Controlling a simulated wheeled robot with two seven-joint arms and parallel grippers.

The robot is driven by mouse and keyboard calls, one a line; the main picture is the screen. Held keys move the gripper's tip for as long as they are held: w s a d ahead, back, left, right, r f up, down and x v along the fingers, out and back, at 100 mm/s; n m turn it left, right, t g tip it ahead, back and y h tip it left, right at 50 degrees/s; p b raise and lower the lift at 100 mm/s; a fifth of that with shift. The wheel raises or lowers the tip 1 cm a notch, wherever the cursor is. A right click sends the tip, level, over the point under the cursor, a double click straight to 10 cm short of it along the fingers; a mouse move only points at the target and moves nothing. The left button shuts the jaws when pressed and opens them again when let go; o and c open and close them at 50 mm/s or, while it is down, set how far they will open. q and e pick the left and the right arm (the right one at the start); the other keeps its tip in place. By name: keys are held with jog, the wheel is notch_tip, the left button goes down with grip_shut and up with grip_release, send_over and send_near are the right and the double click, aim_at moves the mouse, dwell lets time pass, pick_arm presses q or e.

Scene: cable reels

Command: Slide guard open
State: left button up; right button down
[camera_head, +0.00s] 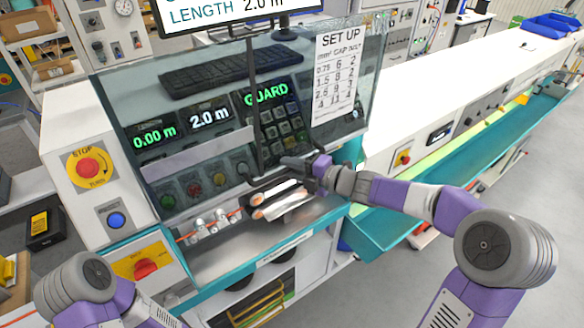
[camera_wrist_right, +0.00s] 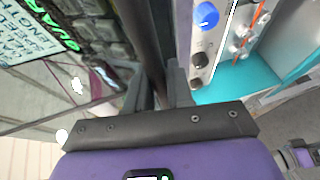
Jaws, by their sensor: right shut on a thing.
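The guard is a clear tinted panel (camera_head: 345,75) in front of the machine's console, with a dark handle bar (camera_head: 254,110) running down its middle. My right gripper (camera_head: 290,165) is at the lower end of this bar, in front of the keypad. In the right wrist view, the dark bar (camera_wrist_right: 140,35) runs between the two fingers of my right gripper (camera_wrist_right: 160,92), which is shut on it. A green GUARD readout (camera_head: 266,94) shows through the panel. My left arm shows at the lower left, but its gripper is out of view.
A red stop button (camera_head: 90,167) and a blue button (camera_head: 116,220) are at the left. Copper-coloured ends (camera_head: 258,206) lie below the handle. A monitor (camera_head: 230,12) hangs above. A long white and teal bench (camera_head: 450,100) extends right, beside open floor.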

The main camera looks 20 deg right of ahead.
jog(key=c, duration=1.1)
grip_release()
jog(key=v, duration=0.7)
jog(key=shift+s, duration=0.2)
jog(key=shift+d+r, duration=0.1)
jog(key=shift+d, duration=0.05)
